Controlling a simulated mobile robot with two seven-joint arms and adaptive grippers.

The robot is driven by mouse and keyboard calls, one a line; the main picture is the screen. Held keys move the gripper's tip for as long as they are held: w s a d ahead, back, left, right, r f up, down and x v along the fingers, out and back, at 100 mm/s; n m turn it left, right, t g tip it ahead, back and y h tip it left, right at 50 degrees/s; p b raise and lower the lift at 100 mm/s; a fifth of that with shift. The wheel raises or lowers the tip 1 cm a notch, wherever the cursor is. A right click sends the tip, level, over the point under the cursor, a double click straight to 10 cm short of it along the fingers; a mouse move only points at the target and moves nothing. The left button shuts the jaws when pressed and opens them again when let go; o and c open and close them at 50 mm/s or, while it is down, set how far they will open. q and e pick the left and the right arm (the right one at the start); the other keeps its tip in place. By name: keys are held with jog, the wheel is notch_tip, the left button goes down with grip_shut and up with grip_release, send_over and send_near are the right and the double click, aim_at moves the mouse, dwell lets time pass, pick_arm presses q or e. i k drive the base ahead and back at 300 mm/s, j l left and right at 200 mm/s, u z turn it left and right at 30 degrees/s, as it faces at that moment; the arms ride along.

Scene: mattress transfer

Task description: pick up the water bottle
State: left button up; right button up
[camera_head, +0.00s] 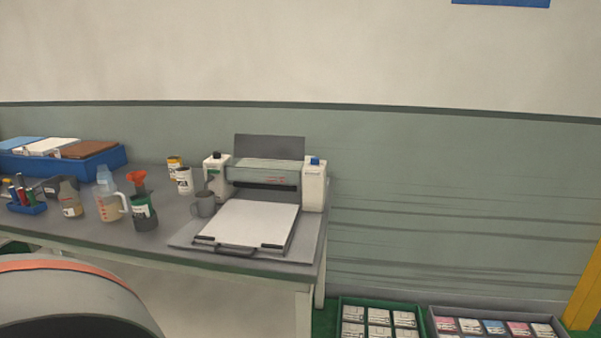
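No bottle is clearly marked as the water bottle. A pale blue, see-through bottle (105,176) stands at the left of the workbench, partly hidden behind a clear measuring jug (109,208). A brown-tinted bottle with a white label (70,199) stands left of the jug. A white bottle with a dark cap (216,174) and a white container with a blue cap (314,187) stand on either side of a printer-like machine (264,174). Neither of my grippers is in view.
The grey workbench (150,246) also holds a dark green bottle with an orange top (143,212), a grey mug (203,204) and a blue tray (118,158). A large grey rounded object (65,300) fills the lower left. Crates (434,318) sit low right.

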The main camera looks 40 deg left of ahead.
aim_at(104, 175)
jog(key=u, duration=1.6)
jog(key=i+j, duration=0.1)
jog(key=j, duration=0.45)
jog(key=i+j, duration=0.1)
jog(key=j, duration=0.5)
jog(key=i+j, duration=0.1)
jog(key=j, duration=0.45)
jog(key=i+j, duration=0.1)
jog(key=j, duration=0.5)
jog(key=i+j, duration=0.1)
jog(key=j, duration=0.45)
jog(key=i+j, duration=0.1)
jog(key=j, duration=0.5)
jog(key=i+j+z, duration=0.1)
jog(key=j, duration=0.45)
